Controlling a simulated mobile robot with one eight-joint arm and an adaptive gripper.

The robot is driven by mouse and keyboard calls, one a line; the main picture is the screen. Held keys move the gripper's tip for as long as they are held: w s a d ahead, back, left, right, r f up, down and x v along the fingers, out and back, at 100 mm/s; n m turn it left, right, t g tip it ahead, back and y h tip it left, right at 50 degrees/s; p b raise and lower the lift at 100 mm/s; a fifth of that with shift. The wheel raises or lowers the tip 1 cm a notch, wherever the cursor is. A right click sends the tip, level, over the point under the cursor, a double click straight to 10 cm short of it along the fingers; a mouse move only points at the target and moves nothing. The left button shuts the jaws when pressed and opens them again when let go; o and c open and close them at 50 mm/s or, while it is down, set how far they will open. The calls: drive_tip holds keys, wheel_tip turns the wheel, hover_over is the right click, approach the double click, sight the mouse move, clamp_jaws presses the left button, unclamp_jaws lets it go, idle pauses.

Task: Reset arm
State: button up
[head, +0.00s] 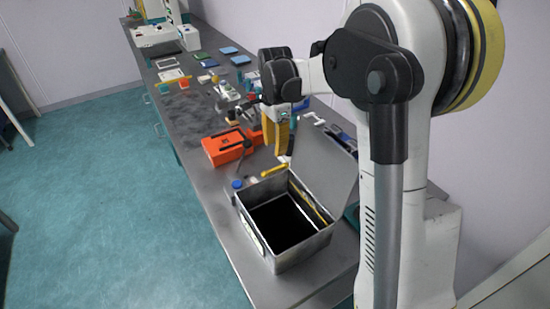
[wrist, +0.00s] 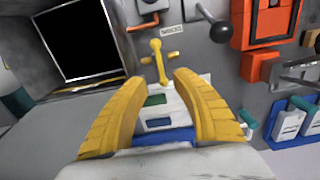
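My gripper (head: 282,138) hangs over the workbench in the head view, beyond the metal box and right of the orange device. In the wrist view its two yellow fingers (wrist: 157,80) are apart, with no object clearly held between them. A small yellow T-shaped tool (wrist: 160,62) lies on the bench past the fingertips. A yellow piece (head: 273,171) also shows beside the box in the head view. My arm rises at the right of the head view and hides part of the bench.
An open metal box (head: 262,245) with a black interior stands at the near end of the grey bench (head: 215,190). The orange device (head: 226,147) is close to my gripper. Several small items and blue pads (head: 229,50) lie farther along. The floor at left is clear.

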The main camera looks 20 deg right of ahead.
drive_tip(key=shift+r, duration=0.55)
drive_tip(key=s+a+r+n+t, duration=0.35)
drive_tip(key=s+r+n, duration=0.35)
drive_tip(key=s, duration=0.3)
drive_tip(key=s+a+n+t, duration=0.2)
drive_tip(key=s+n, duration=0.3)
drive_tip(key=s, duration=0.1)
drive_tip(key=s+a+f+n+t, duration=0.1)
drive_tip(key=s+a+n, duration=0.1)
drive_tip(key=s+n, duration=0.2)
drive_tip(key=s, duration=0.3)
drive_tip(key=shift+s+a+f+n+t, duration=0.3)
drive_tip(key=shift+n+t, duration=0.05)
drive_tip(key=shift+n, duration=0.05)
